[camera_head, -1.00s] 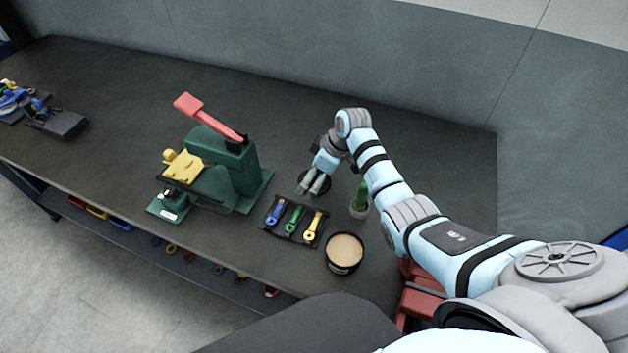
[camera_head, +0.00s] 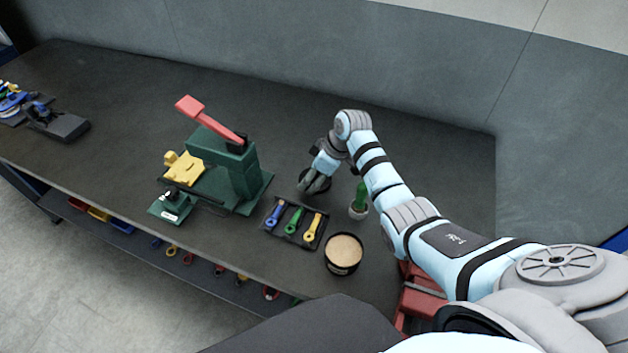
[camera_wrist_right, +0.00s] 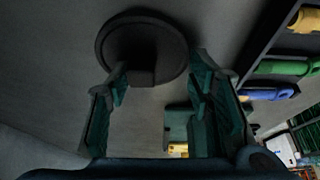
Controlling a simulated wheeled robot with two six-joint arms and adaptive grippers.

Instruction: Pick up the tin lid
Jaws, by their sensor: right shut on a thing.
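The tin lid (camera_wrist_right: 112,42) is a dark round disc with a small block-like knob, seen in the right wrist view. In the head view, the lid (camera_head: 325,184) shows only in part behind my right gripper (camera_head: 312,188). The right gripper points down at the lid, and its fingers (camera_wrist_right: 158,84) are on both sides of the knob, shut on it. The finger contact is hard to make out in the dark wrist view. I cannot tell whether the lid is clear of the bench. My left gripper is not in view.
A green press (camera_head: 240,180) with a red handle stands left. The bench behind is clear.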

